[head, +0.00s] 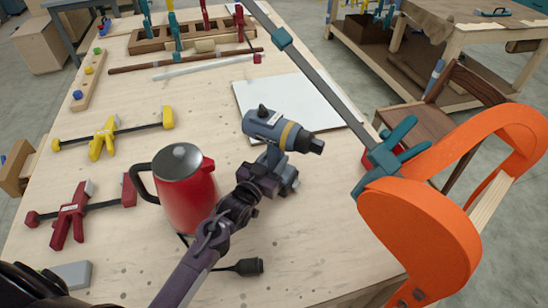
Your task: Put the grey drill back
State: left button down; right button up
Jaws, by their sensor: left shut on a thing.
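The grey drill (272,127) has a yellow band and a black chuck pointing right. It is upright near the middle of the workbench, and its foot (289,178) shows below the handle. My left gripper (266,172) reaches in from the bottom and is shut on the drill's handle, hiding part of it. I cannot tell whether the foot touches the bench. My right gripper is not in view.
A red kettle (186,195) stands close left of my left arm. A white board (290,105) lies behind the drill. Red (70,215) and yellow clamps (105,137) lie left.

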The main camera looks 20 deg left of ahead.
pick_arm(q)
jog(key=shift+s+f+b, duration=0.15)
jog(key=shift+f+b, duration=0.15)
jog(key=shift+f, duration=0.1)
jog(key=c, duration=1.2)
grip_release()
jog(key=shift+d+f, duration=0.1)
jog(key=shift+f, duration=0.25)
jog(key=o, duration=0.4)
jog(key=shift+c, duration=0.2)
jog(key=shift+r, duration=0.1)
